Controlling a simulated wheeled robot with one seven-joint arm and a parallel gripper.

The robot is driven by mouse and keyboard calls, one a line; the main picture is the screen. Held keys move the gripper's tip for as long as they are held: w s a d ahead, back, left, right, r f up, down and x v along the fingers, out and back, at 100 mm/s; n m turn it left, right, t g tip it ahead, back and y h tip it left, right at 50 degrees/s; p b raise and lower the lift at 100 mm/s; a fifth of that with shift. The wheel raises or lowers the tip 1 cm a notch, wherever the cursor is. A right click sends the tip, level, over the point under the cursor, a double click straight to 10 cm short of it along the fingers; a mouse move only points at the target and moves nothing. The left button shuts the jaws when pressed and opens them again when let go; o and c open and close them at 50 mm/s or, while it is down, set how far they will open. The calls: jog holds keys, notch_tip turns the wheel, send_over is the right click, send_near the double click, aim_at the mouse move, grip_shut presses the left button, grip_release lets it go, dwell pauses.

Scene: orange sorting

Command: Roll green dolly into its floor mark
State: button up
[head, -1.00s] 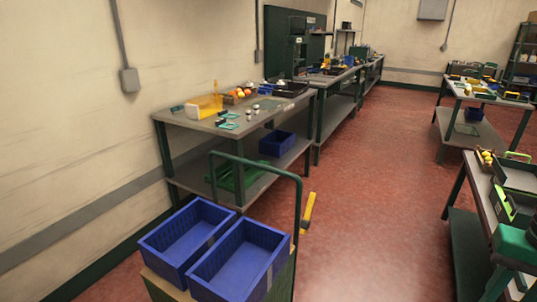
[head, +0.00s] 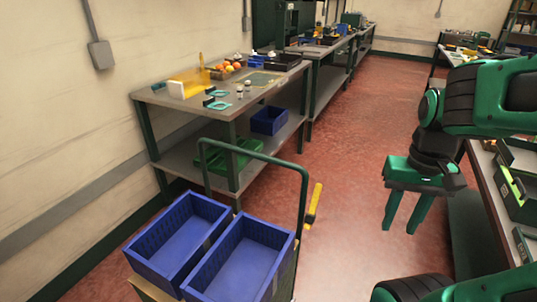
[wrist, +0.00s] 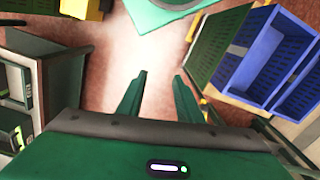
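The green dolly (head: 303,205) stands at the lower middle of the head view, its tall green handle frame upright. Two empty blue crates, a left one (head: 160,240) and a right one (head: 225,270), sit side by side on it. In the wrist view its green side (wrist: 215,50) and a blue crate (wrist: 292,60) show at the right.
A workbench (head: 180,98) with fruit, tools and a lower shelf stands along the left wall behind the dolly. Another bench (head: 490,200) stands at the right, close to my arm. Red floor (head: 350,150) between the benches is clear.

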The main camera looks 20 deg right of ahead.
jog(key=n+t+y, duration=0.2)
jog(key=n+t, duration=0.3)
jog(key=n, duration=1.1)
send_near(272, 159)
jog(key=x, duration=0.8)
jog(key=shift+w+a+f, duration=0.15)
jog(key=shift+w+a, duration=0.05)
jog(key=shift+w, duration=0.3)
grip_shut()
jog(key=shift+d, duration=0.2)
jog(key=shift+a, duration=0.1)
